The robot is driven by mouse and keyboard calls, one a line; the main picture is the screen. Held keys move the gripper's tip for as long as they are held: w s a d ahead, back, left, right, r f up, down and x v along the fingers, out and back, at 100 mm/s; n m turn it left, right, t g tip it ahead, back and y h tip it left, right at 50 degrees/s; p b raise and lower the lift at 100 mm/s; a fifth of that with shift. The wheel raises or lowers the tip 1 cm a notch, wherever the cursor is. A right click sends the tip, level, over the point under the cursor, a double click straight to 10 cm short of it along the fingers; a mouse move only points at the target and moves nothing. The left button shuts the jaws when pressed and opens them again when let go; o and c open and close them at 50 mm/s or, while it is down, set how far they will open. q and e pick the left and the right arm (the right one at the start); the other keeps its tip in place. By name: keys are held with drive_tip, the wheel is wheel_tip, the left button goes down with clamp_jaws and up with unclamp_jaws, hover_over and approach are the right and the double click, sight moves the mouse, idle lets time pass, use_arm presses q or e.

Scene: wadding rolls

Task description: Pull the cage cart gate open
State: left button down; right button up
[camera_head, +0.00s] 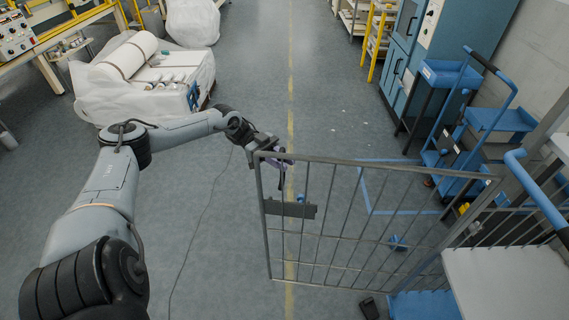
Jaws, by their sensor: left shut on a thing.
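The cage cart gate (345,228) is a grey barred metal panel. It stands swung out to the left from the cage cart (505,262) at the lower right. My left arm reaches in from the left, and my left gripper (277,160) is shut on the gate at its upper left corner. The fingers are small and partly hidden by the gate's top rail. A dark plate (290,209) sits on the gate's bars near its free edge. My right gripper is not in view.
A blue cabinet (403,55) and a blue step cart (490,118) stand at the right. Blue floor lines (372,192) show behind the gate. The middle aisle is clear.

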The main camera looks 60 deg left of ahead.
use_arm(q)
drive_tip(key=c, duration=1.2)
unclamp_jaws()
drive_tip(key=shift+w, duration=0.1)
drive_tip(key=shift+o, duration=0.2)
drive_tip(key=shift+a, duration=0.1)
drive_tip(key=shift+a+f, duration=0.1)
drive_tip(key=shift+a, duration=0.1)
drive_tip(key=b+v, duration=0.4)
drive_tip(key=v, duration=0.6)
drive_tip(key=shift+b, duration=0.4)
